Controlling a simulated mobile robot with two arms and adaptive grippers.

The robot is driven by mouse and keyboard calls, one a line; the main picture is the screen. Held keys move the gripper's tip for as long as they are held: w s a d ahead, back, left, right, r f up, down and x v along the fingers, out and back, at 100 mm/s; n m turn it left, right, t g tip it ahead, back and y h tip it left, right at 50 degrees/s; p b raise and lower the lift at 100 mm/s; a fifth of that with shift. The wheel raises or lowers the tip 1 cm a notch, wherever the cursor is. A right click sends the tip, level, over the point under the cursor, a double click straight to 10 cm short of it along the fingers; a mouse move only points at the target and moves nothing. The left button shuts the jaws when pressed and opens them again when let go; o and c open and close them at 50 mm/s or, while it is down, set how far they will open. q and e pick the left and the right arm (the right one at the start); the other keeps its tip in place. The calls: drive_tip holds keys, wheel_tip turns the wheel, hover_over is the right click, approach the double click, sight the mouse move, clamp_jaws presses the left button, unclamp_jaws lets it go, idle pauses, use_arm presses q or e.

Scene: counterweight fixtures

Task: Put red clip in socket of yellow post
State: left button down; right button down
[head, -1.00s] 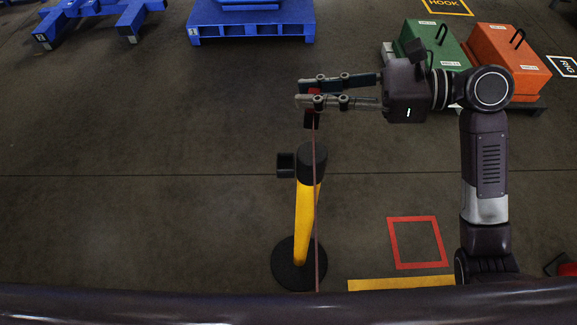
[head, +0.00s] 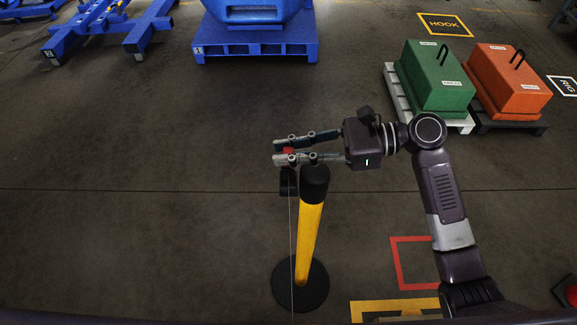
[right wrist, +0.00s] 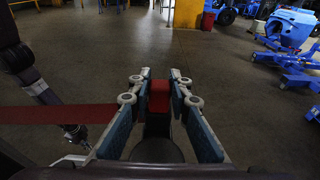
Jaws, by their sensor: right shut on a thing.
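The yellow post (head: 309,240) stands upright with a black cap and a round black base. Its dark socket (head: 287,184) juts from the left side of the cap. My right gripper (head: 282,150) is shut on the red clip (head: 288,151), which appears just above the socket in the head view. I cannot tell whether the clip touches the socket. In the right wrist view the clip (right wrist: 159,96) sits between the fingers, near the black post cap (right wrist: 155,151). My left gripper (right wrist: 76,134) hangs at the left there, its fingers unclear.
A red strap (right wrist: 50,113) runs left from the clip in the wrist view. Green (head: 437,80) and orange (head: 507,82) weights stand on pallets at right. A blue pallet (head: 255,50) is at the back. Floor left of the post is clear.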

sight(288, 168)
drive_tip(key=shift+f, duration=2.7)
drive_tip(key=shift+f, duration=0.1)
drive_tip(key=c, duration=1.8)
unclamp_jaws()
drive_tip(key=d+r+b, duration=0.2)
drive_tip(key=d, duration=0.9)
drive_tip(key=shift+d+r, duration=0.3)
drive_tip(key=shift+d, duration=0.1)
drive_tip(key=shift+s, duration=0.1)
